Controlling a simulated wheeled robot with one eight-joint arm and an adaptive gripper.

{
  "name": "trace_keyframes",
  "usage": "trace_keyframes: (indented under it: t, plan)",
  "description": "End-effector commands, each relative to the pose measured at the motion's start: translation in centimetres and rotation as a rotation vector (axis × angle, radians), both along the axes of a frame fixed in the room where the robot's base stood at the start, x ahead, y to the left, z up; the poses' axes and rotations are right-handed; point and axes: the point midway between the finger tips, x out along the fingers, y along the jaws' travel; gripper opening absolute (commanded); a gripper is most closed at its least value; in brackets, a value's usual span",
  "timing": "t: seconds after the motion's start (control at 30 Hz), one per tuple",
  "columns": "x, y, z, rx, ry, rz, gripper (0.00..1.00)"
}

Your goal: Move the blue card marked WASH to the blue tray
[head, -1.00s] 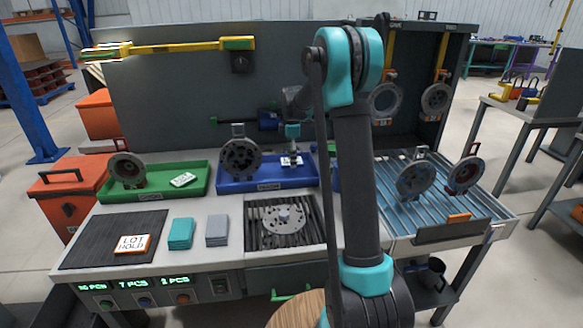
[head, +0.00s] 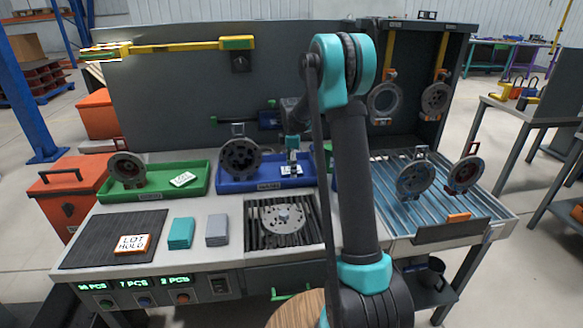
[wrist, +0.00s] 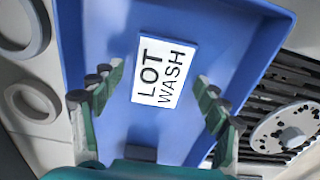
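The WASH card (wrist: 162,75) has a white face with dark letters reading LOT WASH. It lies over the floor of the blue tray (wrist: 225,20), and it also shows in the head view (head: 290,170). My gripper (wrist: 160,80) is open above the tray, with one finger on each side of the card and a visible gap to both edges. In the head view my gripper (head: 292,158) is low over the right part of the blue tray (head: 225,186). Whether the card lies fully flat on the tray floor is hard to tell.
A flanged disc (head: 240,158) stands at the blue tray's left. A green tray (head: 150,193) holds another disc and a white card. A slotted station with a disc (head: 283,219) is in front. An orange LOT HOLD card (head: 132,244) lies on a black mat.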

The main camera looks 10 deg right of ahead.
Motion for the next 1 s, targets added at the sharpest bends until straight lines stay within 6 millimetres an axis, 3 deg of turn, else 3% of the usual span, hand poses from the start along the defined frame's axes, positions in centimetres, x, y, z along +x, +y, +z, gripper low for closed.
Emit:
trace_keyframes:
  t: [0.37,0.8,1.0]
  plan:
    - [0.0,0.0,0.7,0.0,0.0,0.0,0.76]
    - [0.0,0.0,8.9,0.0,0.0,0.0,0.76]
    - [0.0,0.0,11.5,0.0,0.0,0.0,0.76]
